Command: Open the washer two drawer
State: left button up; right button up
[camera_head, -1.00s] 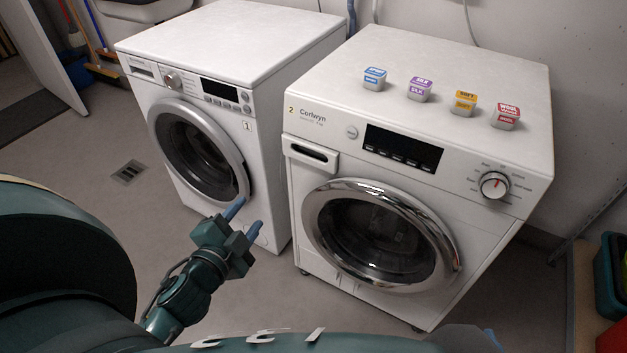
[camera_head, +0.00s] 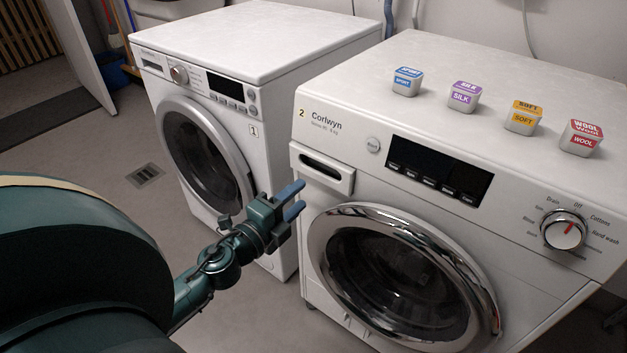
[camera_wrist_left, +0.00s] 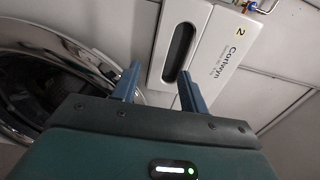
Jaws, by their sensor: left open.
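Washer two (camera_head: 330,200) is the white Corlwyn machine with the label 2, on the right in the head view. Its drawer (camera_head: 344,183) is at the front's upper left, flush with the front, with a dark slot handle (camera_head: 321,167). The drawer (camera_wrist_left: 164,65) and slot (camera_wrist_left: 179,52) also show in the left wrist view, just beyond the fingertips. My left gripper (camera_head: 297,200) is open and empty, its blue fingers a little below and left of the drawer. In the left wrist view its fingers (camera_wrist_left: 160,80) are apart, pointing towards the drawer. My right gripper is not seen.
Washer one (camera_head: 195,130) stands to the left. The chrome door ring (camera_head: 325,240) of washer two lies just below the drawer. Several small labelled boxes, such as the blue one (camera_head: 406,82), stand on top. A floor drain (camera_head: 146,175) lies left.

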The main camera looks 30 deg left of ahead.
aim_at(319, 178)
pick_arm(q)
jog(key=w, duration=0.6)
jog(key=shift+w+d, duration=0.1)
jog(key=shift+d, duration=0.1)
grip_shut()
dwell(0.4)
